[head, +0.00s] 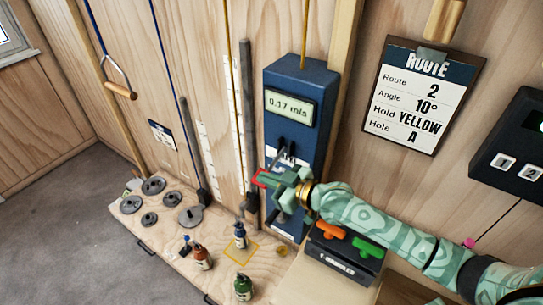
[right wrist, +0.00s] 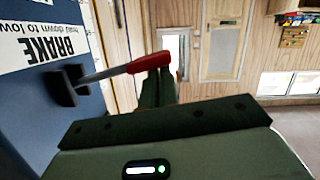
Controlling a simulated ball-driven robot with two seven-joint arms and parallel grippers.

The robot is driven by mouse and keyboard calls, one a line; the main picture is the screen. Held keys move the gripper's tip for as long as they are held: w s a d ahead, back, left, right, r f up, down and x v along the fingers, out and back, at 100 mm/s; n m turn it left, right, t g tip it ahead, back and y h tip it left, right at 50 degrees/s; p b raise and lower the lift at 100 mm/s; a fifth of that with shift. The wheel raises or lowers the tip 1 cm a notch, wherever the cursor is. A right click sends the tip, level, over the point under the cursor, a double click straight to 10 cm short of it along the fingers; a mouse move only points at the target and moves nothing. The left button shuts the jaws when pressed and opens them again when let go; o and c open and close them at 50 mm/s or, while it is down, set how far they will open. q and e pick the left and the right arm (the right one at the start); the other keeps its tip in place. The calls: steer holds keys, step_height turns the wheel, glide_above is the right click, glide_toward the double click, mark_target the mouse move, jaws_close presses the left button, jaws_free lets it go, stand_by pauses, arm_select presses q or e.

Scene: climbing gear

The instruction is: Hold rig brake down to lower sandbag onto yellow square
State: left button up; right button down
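The rig brake is a lever with a red grip (right wrist: 150,63) on the blue rig box (head: 318,85), beside a BRAKE label (right wrist: 50,42). My right gripper (head: 272,180) is at this red grip. In the right wrist view its dark fingers (right wrist: 157,88) are close together and appear to touch the grip's end; whether the grip lies between them is unclear. The box's display (head: 290,106) reads 0.17 m/s. The yellow square (head: 229,258) is an outline on the low wooden platform. I cannot surely identify the sandbag; a dark shape (head: 251,204) stands above the square. My left gripper is out of view.
Small blue (head: 240,237), brown (head: 202,258) and green (head: 243,287) bottle-like items stand around the square. Several grey discs (head: 153,186) lie at the platform's left. A box with orange and green pieces (head: 345,245) sits under my right arm. A route card (head: 420,98) hangs on the wall.

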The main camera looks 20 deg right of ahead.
steer(key=shift+s+f, duration=0.15)
steer(key=shift+f, duration=0.25)
steer(key=r+p, duration=0.4)
steer(key=p, duration=0.1)
steer(key=shift+s+a+r, duration=0.1)
steer(key=shift+a+r, duration=0.1)
steer(key=shift+r, duration=0.2)
steer(key=v, duration=1)
steer(key=shift+a+b, duration=0.3)
steer(key=shift+b, duration=0.15)
steer(key=shift+s+f, duration=0.1)
steer(key=shift+f, duration=0.05)
